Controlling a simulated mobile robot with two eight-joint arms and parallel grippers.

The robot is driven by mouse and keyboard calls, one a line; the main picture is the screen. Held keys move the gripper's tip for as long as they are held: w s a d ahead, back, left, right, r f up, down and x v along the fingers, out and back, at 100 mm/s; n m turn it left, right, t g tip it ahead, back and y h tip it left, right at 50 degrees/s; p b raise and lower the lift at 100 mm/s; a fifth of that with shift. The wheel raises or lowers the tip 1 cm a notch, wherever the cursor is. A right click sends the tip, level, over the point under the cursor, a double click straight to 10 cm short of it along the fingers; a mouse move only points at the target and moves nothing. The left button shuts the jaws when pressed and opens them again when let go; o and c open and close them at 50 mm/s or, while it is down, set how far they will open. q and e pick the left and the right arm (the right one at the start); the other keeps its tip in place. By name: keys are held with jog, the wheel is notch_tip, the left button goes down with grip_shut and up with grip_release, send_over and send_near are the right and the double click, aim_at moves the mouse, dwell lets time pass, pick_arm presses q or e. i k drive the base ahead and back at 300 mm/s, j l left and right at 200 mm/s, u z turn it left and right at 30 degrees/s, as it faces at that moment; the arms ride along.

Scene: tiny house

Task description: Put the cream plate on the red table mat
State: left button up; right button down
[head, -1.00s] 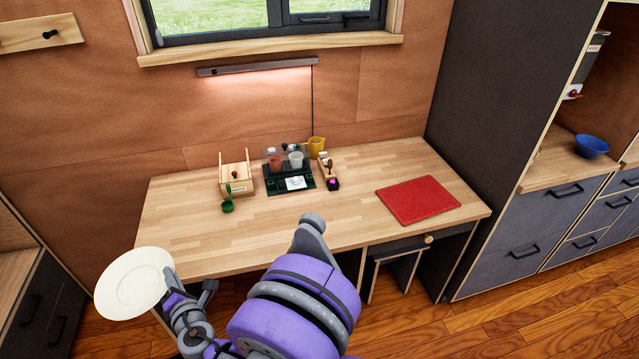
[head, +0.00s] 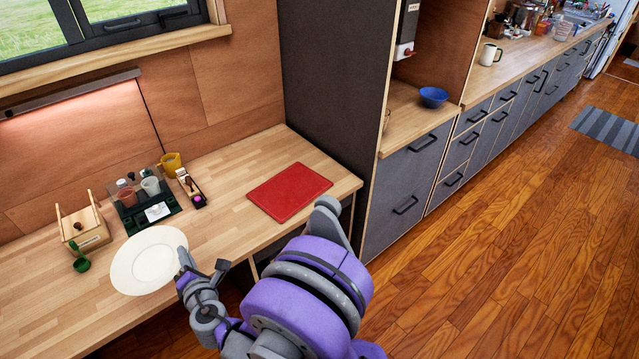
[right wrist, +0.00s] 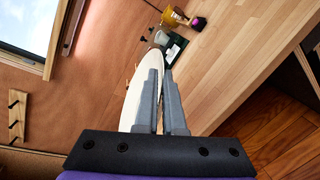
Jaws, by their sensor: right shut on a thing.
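The cream plate (head: 148,260) is held by its rim in my right gripper (head: 186,272), which is shut on it. In the head view the plate appears in front of the left part of the wooden table. In the right wrist view the plate (right wrist: 132,95) shows nearly edge-on beside the fingers (right wrist: 161,105). The red table mat (head: 290,192) lies flat and bare on the table's right part, to the right of the plate and beyond my right arm. My left gripper is not in view.
On the wooden table (head: 235,225) stand a small wooden box (head: 84,228), a green scoop (head: 81,263), a dark tray with cups (head: 150,212) and a yellow mug (head: 171,162). A tall dark cabinet (head: 335,80) borders the table's right end. A blue bowl (head: 433,97) sits on a counter beyond.

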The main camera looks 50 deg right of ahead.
aim_at(290, 189)
jog(key=l+z, duration=0.2)
jog(key=l, duration=0.25)
jog(key=i+l+z, duration=0.2)
jog(key=l, duration=0.2)
jog(key=i+l, duration=0.1)
jog(key=l, duration=0.35)
jog(key=i+l, duration=0.1)
jog(key=l, duration=0.4)
jog(key=z, duration=0.05)
